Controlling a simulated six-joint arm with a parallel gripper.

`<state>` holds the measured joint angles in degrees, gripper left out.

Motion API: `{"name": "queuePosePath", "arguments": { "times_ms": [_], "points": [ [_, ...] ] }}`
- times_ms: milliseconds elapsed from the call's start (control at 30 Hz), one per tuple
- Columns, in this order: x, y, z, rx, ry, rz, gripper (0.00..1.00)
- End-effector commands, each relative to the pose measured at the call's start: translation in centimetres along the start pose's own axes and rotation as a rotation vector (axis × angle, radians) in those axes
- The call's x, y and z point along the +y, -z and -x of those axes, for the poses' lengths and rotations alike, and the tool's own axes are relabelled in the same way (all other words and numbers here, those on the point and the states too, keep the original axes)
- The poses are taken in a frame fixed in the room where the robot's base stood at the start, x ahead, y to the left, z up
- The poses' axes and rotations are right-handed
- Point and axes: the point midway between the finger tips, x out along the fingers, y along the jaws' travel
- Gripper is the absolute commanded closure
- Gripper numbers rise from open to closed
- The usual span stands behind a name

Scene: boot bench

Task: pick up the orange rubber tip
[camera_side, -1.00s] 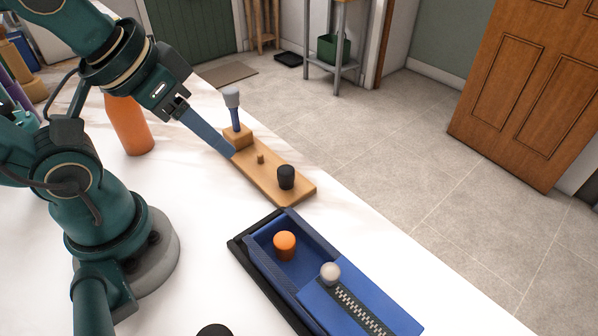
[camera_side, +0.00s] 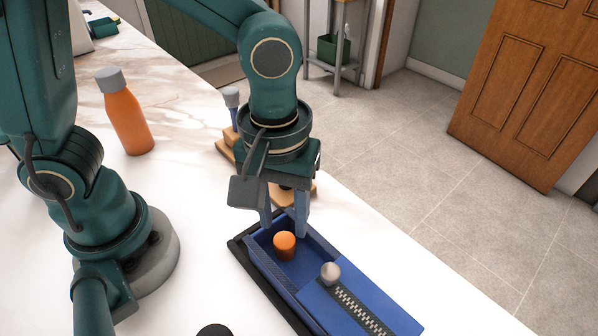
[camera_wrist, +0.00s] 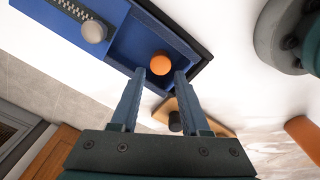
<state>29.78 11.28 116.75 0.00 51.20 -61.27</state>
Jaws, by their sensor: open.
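The orange rubber tip (camera_side: 285,245) stands upright in the open compartment of the blue box (camera_side: 270,272). In the wrist view the tip (camera_wrist: 160,63) shows just beyond my fingertips, between their lines. My gripper (camera_side: 285,232) points down above the back end of the box, its two blue fingers apart with nothing between them. In the wrist view my gripper (camera_wrist: 160,74) is open, and the tip looks apart from both fingers. The fingertips' exact height over the box is hard to tell.
A sliding lid with a grey knob (camera_side: 330,272) covers the box's near part. A wooden stand (camera_side: 228,150) is partly hidden behind my gripper; its black piece shows in the wrist view (camera_wrist: 175,122). An orange bottle (camera_side: 127,113) stands left. White table is clear between box and my base.

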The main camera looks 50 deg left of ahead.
Motion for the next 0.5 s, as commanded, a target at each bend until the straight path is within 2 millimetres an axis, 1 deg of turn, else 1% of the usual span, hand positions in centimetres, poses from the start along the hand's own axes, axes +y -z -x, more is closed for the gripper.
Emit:
{"name": "queuePosePath", "arguments": {
  "times_ms": [100,167,400,500],
  "points": [
    [0.0,-0.6,-0.9,-0.009,0.016,-0.022,0.54],
    [-0.1,-0.6,-1.5,-0.009,0.017,-0.022,0.54],
    [-0.2,-0.6,-4.4,-0.01,0.017,-0.02,0.54],
    [-0.1,-0.5,-5.1,-0.008,0.014,-0.02,0.54]
  ]
}}
